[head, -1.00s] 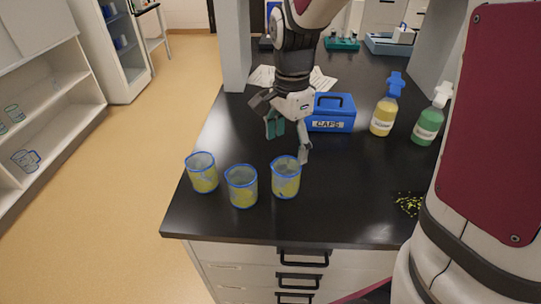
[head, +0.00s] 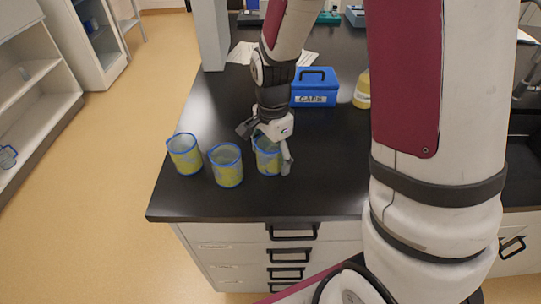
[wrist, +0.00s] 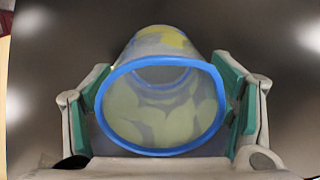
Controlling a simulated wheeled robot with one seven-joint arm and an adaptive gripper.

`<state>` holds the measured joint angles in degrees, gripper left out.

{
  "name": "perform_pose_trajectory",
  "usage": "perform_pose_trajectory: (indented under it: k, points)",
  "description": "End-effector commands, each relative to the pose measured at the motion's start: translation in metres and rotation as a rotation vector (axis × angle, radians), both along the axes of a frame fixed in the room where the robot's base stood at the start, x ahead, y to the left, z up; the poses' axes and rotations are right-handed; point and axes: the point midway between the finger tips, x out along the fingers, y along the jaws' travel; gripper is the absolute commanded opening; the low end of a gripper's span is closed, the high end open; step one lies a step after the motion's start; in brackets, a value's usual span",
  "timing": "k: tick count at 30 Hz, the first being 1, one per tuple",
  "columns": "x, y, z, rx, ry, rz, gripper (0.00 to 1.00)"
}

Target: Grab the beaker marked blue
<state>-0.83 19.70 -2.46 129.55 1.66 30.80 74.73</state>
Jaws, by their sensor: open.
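Three clear beakers with blue rims and yellow contents or markings stand in a row on the black bench: the left beaker (head: 185,155), the middle beaker (head: 227,168) and the right beaker (head: 267,160). I cannot make out any mark that sets one apart as blue. My gripper (head: 266,148) is open at the right beaker, with a finger on each side of it. In the wrist view the right beaker (wrist: 165,151) lies between the green pads of my gripper (wrist: 166,95), with small gaps at the pads.
A blue box labelled CAPS (head: 313,92) stands behind the beakers. A yellow bottle (head: 362,92) is partly hidden by my arm. The black bench (head: 200,200) is bare in front of the beakers, with drawers below its edge. Papers lie further back.

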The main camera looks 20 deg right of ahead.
Motion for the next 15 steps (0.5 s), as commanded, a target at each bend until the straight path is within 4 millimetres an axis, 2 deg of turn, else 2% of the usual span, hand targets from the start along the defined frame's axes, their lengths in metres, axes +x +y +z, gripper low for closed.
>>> perform_pose_trajectory:
  k: [5,10,11,15]
  points:
    - [0.0000,0.0000,0.0003,0.000,0.000,0.000,0.75]
    - [0.0000,-0.0001,0.0005,0.000,0.000,0.000,0.36]
    - [0.0000,-0.0001,0.0005,0.000,0.000,0.000,0.32]
    - [0.0000,-0.0001,0.0005,0.000,0.000,0.000,0.32]
